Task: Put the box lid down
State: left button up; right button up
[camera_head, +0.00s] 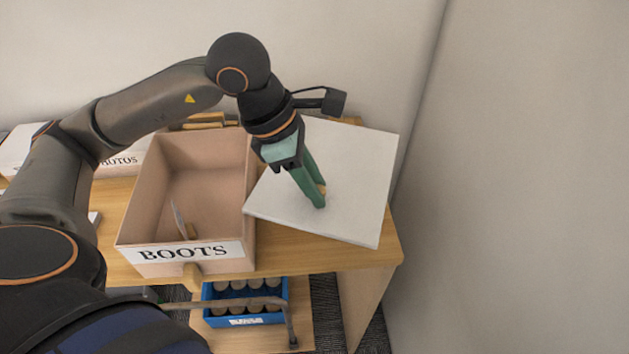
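The box lid (355,165) is a flat white square panel at the right end of the wooden table. It lies slightly turned relative to the open box. My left gripper (321,196) comes down over the lid with its green fingers at a small tan knob near the middle. The fingers look closed on the knob, which they mostly hide. I cannot tell whether the lid touches the tabletop or hangs just above it. The open tan box (143,210), labelled BOOTS, stands just left of the lid. My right gripper is not in view.
A thin item (181,220) stands inside the BOOTS box. Another labelled white box (123,163) is behind on the left. A blue crate (245,320) with several round items sits on the shelf below. A wall (500,180) rises close to the table's right end.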

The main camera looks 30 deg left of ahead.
pick_arm(q)
jog(key=o, duration=0.4)
jog(key=shift+r, duration=0.15)
jog(key=shift+r+p, duration=0.25)
jog(key=shift+p, duration=0.1)
jog(key=v, duration=1.1)
jog(key=shift+a+r, duration=0.1)
jog(key=shift+r, duration=0.25)
